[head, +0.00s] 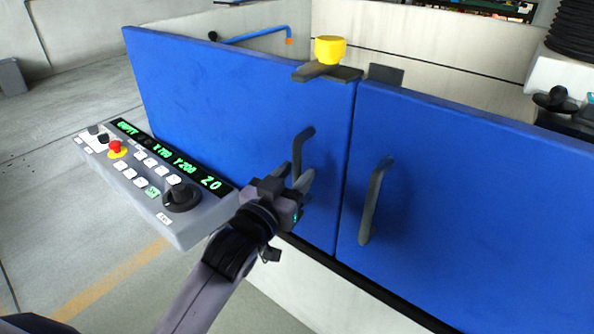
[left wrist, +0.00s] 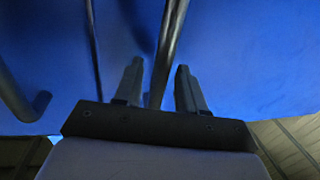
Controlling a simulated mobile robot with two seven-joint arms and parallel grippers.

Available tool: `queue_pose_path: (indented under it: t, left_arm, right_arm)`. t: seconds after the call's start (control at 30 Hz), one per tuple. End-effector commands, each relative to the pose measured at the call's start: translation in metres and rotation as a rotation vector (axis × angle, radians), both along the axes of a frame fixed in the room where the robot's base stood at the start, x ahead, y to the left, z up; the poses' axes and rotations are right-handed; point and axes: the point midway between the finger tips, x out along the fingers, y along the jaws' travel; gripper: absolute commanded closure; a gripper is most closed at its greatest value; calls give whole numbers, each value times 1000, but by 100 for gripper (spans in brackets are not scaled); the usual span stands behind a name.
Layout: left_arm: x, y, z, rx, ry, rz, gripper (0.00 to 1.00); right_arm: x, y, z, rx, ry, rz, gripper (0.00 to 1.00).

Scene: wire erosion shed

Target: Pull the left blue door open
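The left blue door (head: 230,100) stands closed, its edge close along the right blue door (head: 480,190) with a thin seam between them. Its dark upright bar handle (head: 299,148) sits near that seam. My left gripper (head: 300,182) is at the lower part of this handle. In the left wrist view, the handle (left wrist: 168,50) runs between the two fingers of my left gripper (left wrist: 158,85). The fingers are apart, with gaps seen beside the bar. The right door's handle (head: 374,200) is free. My right gripper is not in view.
A yellow knob (head: 330,49) on a dark latch sits on top of the left door near the seam. A grey control panel (head: 150,180) juts out in front of the left door, close to my left arm. Open floor (head: 60,200) lies to the left.

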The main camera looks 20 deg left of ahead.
Motion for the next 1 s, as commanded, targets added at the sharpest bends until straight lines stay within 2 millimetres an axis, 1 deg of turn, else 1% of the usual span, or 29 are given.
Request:
queue_pose_path:
  t: [0.1, 0.2, 0.47, 0.6, 0.83, 1.0]
  left_arm:
    - [9, -2, 1, 1, -1, 0, 60]
    - [13, -2, 0, 1, 0, 0, 60]
    - [13, -2, 0, 0, 0, 0, 60]
    - [13, -2, 0, 0, 0, 0, 100]
    - [14, -1, 0, 1, 0, 0, 100]
    - [25, 4, 0, 2, 0, 2, 100]
  right_arm:
    - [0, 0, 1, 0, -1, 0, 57]
    - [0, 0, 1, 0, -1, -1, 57]
    - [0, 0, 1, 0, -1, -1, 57]
    - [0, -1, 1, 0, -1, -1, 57]
    - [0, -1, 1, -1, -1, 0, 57]
    - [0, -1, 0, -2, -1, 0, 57]
